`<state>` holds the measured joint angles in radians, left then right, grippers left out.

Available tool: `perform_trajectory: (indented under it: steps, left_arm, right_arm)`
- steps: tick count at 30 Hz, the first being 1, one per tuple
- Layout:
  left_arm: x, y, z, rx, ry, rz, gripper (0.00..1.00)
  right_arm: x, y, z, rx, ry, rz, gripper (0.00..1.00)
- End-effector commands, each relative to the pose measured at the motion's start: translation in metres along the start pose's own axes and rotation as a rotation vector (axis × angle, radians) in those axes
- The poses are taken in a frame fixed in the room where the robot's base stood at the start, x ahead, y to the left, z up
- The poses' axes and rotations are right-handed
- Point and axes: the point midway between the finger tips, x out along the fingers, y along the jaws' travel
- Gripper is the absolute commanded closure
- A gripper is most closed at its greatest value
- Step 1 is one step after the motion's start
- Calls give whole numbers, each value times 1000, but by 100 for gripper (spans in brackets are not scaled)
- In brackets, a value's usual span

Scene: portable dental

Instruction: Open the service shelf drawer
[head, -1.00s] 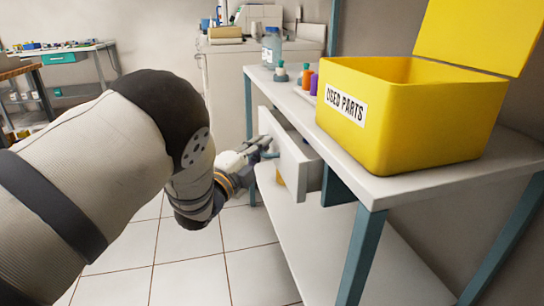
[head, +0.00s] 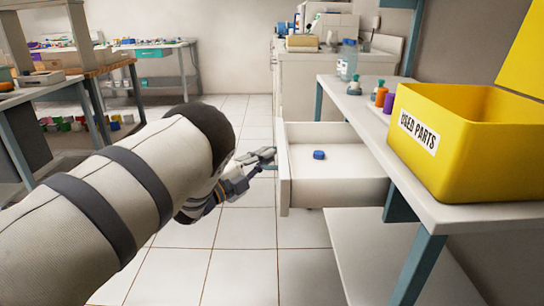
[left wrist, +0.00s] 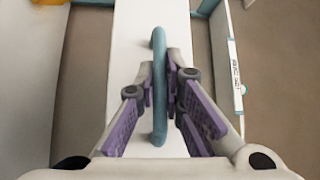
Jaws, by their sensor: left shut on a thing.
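The white service shelf drawer (head: 335,185) stands pulled well out of the shelf in the head view, with its inside showing. A small blue item (head: 319,155) lies on its floor. My left gripper (head: 262,158) is at the drawer's front panel. In the left wrist view, the drawer's teal bar handle (left wrist: 159,85) lies between the fingers of my left gripper (left wrist: 163,92), which are shut on it. The white drawer front (left wrist: 130,60) is behind the handle. My right gripper is in neither view.
The service shelf (head: 455,212) carries a yellow box marked USED PARTS (head: 465,150) and small bottles (head: 381,95). A white cabinet (head: 300,75) stands behind. The tiled floor (head: 245,235) left of the drawer is clear. Workbenches (head: 155,47) are at the far left.

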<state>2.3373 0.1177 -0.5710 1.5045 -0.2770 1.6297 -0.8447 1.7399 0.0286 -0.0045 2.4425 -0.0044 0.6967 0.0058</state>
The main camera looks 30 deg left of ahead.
Motion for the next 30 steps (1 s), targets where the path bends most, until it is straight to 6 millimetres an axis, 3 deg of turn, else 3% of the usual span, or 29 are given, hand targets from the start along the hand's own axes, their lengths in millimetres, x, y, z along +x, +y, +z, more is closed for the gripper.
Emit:
perform_trajectory:
  steps: [10,11,13,22,26,30]
  left_arm:
    - [-1,1,1,-2,-2,3,100]
    - [-1,1,1,-2,-2,3,84]
    - [-1,1,1,-2,-2,2,70]
    - [-2,0,1,0,-2,1,70]
    - [-23,1,2,0,-6,4,70]
    - [-63,1,2,-1,-7,5,70]
  right_arm:
    - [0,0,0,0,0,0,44]
    - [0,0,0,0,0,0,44]
    - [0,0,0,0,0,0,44]
    - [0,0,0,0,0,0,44]
    - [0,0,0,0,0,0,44]
    - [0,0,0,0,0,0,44]
